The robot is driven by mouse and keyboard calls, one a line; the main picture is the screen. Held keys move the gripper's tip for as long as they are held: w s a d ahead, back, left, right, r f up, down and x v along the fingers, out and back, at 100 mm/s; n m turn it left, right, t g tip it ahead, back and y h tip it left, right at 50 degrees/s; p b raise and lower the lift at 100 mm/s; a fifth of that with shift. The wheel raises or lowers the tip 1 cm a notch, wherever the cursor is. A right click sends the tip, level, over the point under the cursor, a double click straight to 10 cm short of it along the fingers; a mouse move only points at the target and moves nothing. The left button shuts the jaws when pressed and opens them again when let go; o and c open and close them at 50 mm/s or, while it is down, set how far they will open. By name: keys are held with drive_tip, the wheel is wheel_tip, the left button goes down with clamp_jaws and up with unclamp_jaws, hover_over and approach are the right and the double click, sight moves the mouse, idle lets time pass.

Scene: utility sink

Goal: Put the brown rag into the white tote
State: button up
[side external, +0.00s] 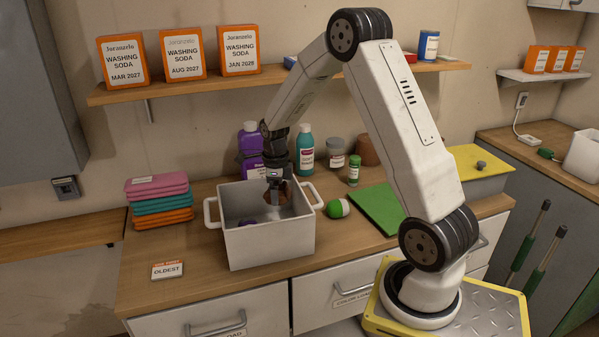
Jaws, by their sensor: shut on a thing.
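The white tote (268,242) stands on the wooden counter with a handle at each end. My gripper (276,194) points down into the tote's opening, near its back right part. A small purple thing (247,222) shows inside the tote at the left.
Folded pink, teal and orange cloths (160,202) are stacked left of the tote. Purple bottles (250,140) and a teal bottle (305,150) stand close behind it. A green-and-white thing (337,208) and a green board (378,210) lie to the right. The front left counter is mostly clear around an "OLDEST" card (167,271).

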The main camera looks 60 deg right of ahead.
drive_tip(key=shift+f, duration=0.1)
drive_tip(key=shift+f, duration=4.9)
drive_tip(key=shift+f, duration=0.15)
drive_tip(key=o, duration=0.9)
drive_tip(key=shift+r, duration=6.15)
drive_tip(key=shift+a, duration=0.1)
